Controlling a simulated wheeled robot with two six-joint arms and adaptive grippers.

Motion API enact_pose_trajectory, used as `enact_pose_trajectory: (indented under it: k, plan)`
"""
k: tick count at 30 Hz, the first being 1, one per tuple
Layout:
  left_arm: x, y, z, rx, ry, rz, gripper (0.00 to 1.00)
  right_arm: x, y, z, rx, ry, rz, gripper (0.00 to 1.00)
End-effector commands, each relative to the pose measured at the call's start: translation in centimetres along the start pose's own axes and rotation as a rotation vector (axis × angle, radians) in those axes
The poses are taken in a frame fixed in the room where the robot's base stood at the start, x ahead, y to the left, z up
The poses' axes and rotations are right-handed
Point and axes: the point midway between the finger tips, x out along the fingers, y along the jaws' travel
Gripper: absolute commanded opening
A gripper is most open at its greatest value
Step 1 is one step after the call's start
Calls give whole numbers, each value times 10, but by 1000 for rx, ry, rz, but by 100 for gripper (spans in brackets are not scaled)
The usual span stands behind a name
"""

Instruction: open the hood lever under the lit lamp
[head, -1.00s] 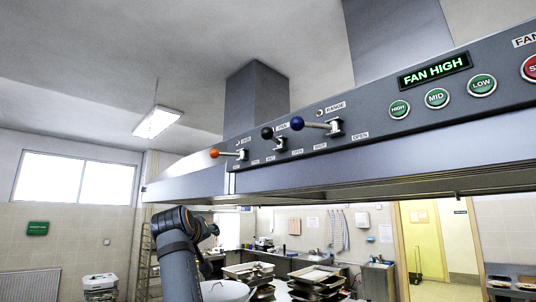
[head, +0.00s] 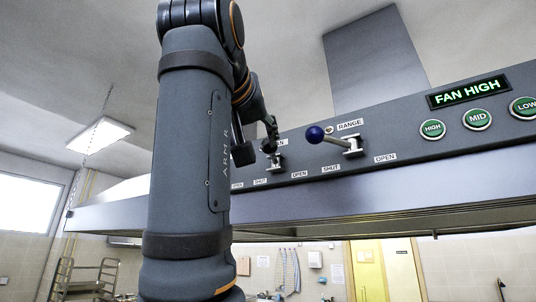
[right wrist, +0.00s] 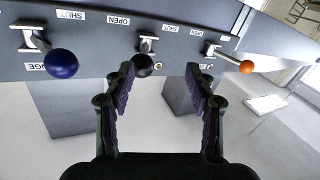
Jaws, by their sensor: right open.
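My right gripper (head: 266,136) is open at the hood's front panel, by the middle lever with the black knob (head: 269,147). In the right wrist view, which shows the panel upside down, the black knob (right wrist: 143,66) lies between the open fingers (right wrist: 160,76), close to the left one. I cannot tell whether they touch. The blue-knob lever (head: 315,134) is right of it in the head view, its knob toward SHUT. The orange-knob lever (right wrist: 246,66) shows only in the wrist view; my arm hides it in the head view. Which small lamp is lit is unclear. My left gripper is out of view.
The panel carries a FAN HIGH display (head: 470,92) and green buttons HIGH (head: 432,129), MID (head: 477,118) and LOW (head: 523,107) at the right. The hood's lower edge (head: 330,232) overhangs the kitchen.

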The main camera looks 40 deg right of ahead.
Motion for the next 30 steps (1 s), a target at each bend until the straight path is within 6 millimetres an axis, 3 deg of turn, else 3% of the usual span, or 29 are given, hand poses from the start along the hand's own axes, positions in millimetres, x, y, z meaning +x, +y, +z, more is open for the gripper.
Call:
enact_pose_trajectory:
  k: [5,11,24,30]
  plan:
    - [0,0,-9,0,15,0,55,-19,15,-10,13,19,19,56]
    - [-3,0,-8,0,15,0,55,-15,17,-12,13,18,22,56]
    - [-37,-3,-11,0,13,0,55,67,19,-16,14,17,22,56]
    - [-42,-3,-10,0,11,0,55,84,19,-14,14,20,22,56]
